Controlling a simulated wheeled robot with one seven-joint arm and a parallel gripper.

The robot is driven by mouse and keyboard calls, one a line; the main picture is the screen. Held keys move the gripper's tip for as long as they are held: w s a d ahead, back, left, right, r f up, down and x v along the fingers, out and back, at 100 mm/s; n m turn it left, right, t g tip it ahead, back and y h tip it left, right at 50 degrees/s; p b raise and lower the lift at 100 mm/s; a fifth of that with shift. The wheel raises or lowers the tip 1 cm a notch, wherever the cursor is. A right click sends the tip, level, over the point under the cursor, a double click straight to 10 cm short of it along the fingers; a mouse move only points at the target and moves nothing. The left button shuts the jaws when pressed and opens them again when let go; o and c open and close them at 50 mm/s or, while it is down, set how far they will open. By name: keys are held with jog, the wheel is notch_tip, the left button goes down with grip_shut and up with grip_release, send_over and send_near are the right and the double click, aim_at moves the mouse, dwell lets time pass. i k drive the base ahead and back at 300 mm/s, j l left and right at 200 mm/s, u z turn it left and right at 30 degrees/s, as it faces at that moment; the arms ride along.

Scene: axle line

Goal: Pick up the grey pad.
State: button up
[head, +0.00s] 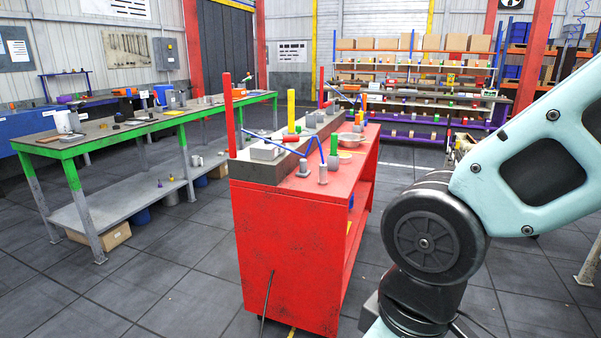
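I cannot pick out the grey pad for certain. A light grey flat block (266,151) lies on the near end of the red cart's dark top, but I cannot tell whether it is the pad. Small grey pieces also lie on the green-edged table at the left, too small to make out. My arm fills the right side of the head view, and its gripper is out of the picture.
The green-edged table (90,142) is at the left. Loaded shelves (420,75) stand at the back. Floor between table and cart is clear.

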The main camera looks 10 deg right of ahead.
aim_at(303, 172)
jog(key=i+j+z, duration=0.25)
jog(key=i+j, duration=0.75)
jog(key=i, duration=0.15)
jog(key=i+j+z, duration=0.2)
jog(key=i+j, duration=0.85)
jog(key=j, duration=0.2)
